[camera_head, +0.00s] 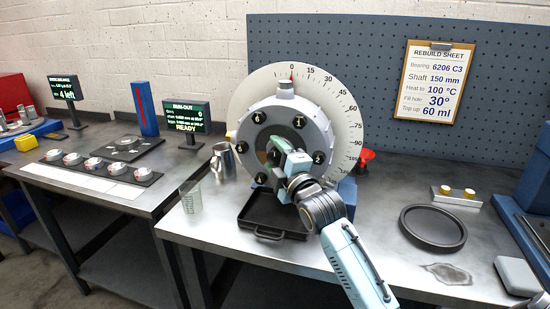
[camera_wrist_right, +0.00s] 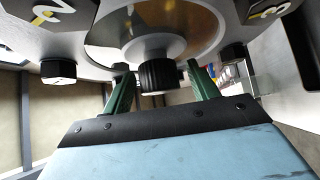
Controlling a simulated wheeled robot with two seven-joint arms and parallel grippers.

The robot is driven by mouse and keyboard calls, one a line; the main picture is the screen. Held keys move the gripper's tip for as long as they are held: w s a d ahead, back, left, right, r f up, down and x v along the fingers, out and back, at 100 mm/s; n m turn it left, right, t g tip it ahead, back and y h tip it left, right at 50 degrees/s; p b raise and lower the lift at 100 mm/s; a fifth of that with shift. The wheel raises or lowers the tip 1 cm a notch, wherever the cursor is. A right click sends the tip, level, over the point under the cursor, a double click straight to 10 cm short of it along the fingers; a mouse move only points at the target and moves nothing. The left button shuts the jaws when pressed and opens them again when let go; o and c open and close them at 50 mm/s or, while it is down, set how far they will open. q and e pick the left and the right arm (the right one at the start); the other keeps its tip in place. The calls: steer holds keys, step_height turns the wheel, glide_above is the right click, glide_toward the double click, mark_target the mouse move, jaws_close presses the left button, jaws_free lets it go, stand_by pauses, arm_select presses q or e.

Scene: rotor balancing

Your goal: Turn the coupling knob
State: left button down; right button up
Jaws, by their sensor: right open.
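The coupling is a large grey round housing (camera_head: 310,118) with several black knobs around its face, in front of a white degree dial (camera_head: 343,92). In the right wrist view, a black ribbed knob (camera_wrist_right: 158,76) on a grey hub stands at the middle of the housing. My right gripper (camera_head: 277,153) is in front of the housing's centre. Its two green fingers (camera_wrist_right: 160,85) are open, one on each side of the central knob, with gaps showing. In the head view the gripper hides this knob. My left gripper is not in view.
A black tray (camera_head: 270,232) lies under the housing. A metal jug (camera_head: 223,160) and clear beaker (camera_head: 191,198) stand left. A pegboard (camera_head: 390,75) rises behind.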

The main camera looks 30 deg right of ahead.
steer(key=c, duration=1)
